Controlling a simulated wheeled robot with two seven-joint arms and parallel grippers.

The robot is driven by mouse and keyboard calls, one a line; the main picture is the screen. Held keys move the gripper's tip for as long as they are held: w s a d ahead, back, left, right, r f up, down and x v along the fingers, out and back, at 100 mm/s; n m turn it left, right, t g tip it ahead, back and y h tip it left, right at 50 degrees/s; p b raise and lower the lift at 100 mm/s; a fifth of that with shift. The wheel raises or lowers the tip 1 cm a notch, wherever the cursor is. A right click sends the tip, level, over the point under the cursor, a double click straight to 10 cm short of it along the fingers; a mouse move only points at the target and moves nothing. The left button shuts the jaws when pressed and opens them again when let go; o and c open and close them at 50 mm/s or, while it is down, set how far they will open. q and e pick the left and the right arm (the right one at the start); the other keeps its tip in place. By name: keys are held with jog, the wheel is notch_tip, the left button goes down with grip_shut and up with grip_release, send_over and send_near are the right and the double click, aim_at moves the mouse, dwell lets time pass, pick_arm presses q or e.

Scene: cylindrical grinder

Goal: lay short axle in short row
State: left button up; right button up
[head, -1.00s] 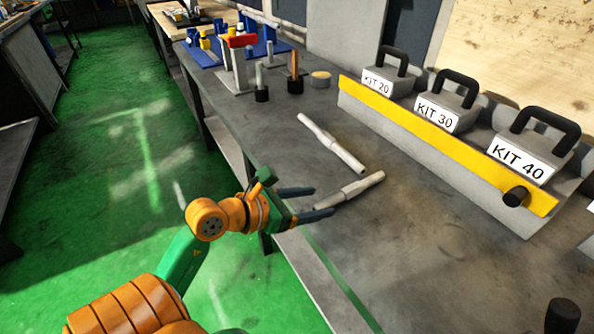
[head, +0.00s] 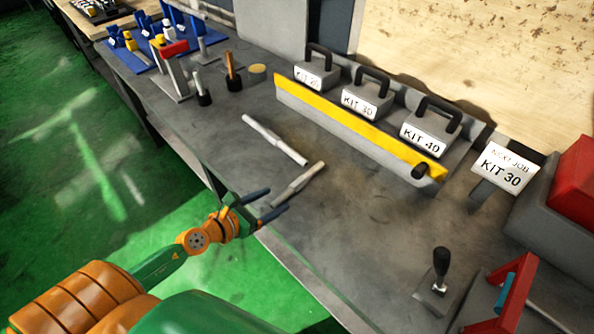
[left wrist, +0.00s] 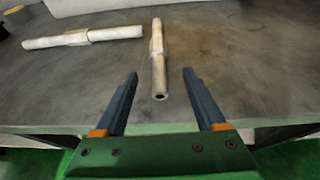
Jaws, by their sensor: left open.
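Two pale grey stepped axles lie on the grey bench. One axle (head: 297,185) lies near the front edge; in the left wrist view its near end (left wrist: 158,70) points toward my gripper. The other axle (head: 275,139) lies farther back and looks slightly longer; it shows at the left in the left wrist view (left wrist: 82,37). My left gripper (head: 278,200) is open at the bench's front edge. In the left wrist view its fingers (left wrist: 160,78) stand on either side of the near axle's line, with clear gaps. I cannot make out which place is the short row. My right gripper is not in view.
A yellow-fronted rack (head: 355,122) holds several grey KIT blocks at the back. A sign (head: 503,168) reads KIT 30. A red-topped stand (head: 175,70) and blue holders (head: 128,50) stand at the far left. A black-knobbed block (head: 437,285) stands at the right.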

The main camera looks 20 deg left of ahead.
aim_at(285, 193)
pick_arm(q)
jog(key=x, duration=0.6)
jog(key=shift+a+b, duration=0.15)
jog(key=shift+b, duration=0.25)
jog(key=shift+s, duration=0.1)
grip_shut()
jog(key=shift+r, duration=0.15)
dwell(0.5)
